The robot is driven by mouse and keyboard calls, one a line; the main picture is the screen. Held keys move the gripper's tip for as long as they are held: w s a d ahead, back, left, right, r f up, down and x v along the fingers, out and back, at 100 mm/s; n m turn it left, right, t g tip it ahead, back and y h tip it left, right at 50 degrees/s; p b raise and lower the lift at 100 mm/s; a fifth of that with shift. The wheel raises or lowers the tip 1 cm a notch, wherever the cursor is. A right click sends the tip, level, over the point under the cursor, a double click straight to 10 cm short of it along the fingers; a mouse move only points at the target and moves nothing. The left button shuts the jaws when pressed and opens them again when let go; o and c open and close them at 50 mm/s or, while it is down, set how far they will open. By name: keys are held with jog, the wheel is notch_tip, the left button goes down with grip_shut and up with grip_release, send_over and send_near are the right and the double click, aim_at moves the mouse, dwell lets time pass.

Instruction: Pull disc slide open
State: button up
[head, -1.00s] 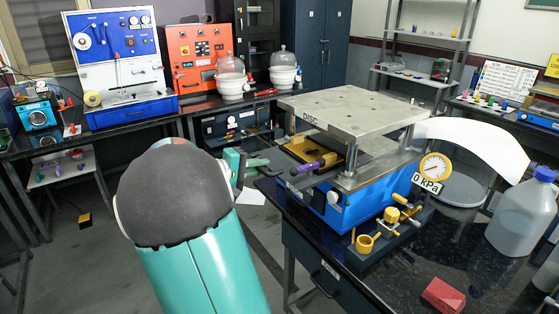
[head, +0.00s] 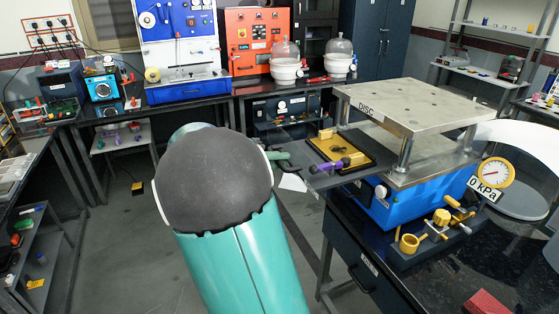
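The disc slide (head: 372,149) is a dark flat tray carrying a gold block and a purple-handled part (head: 330,166). It sticks out to the left from under the metal plate marked DISC (head: 405,105), above the blue press body (head: 400,205). My gripper (head: 288,161) shows only as a small dark green part at the slide's left end. My own arm hides most of it. I cannot tell whether its fingers are closed or touching the slide.
A gauge marked 0 kPa (head: 495,173) and gold valve fittings (head: 437,228) stand at the press's front right. A red block (head: 487,303) lies on the black bench. Floor between the benches is open, with a small yellow-black item (head: 137,188) on it.

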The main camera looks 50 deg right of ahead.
jog(key=o, duration=0.3)
jog(key=shift+w+a, duration=0.1)
jog(key=v, duration=1.3)
jog(key=shift+a, duration=0.25)
jog(key=shift+w, duration=0.1)
jog(key=s+a+f+n+t+y, duration=0.2)
jog(key=s+a+t+y, duration=0.4)
jog(key=a, duration=0.6)
jog(key=s+a+f+n+t+y, duration=0.2)
jog(key=s+a+t+y, duration=0.4)
jog(key=s+a, duration=0.4)
jog(key=a+n+y, duration=0.1)
jog(key=a, duration=0.2)
jog(key=shift+a+f+t+y, duration=0.3)
jog(key=shift+a+f+y, duration=0.05)
jog(key=shift+f+y, duration=0.05)
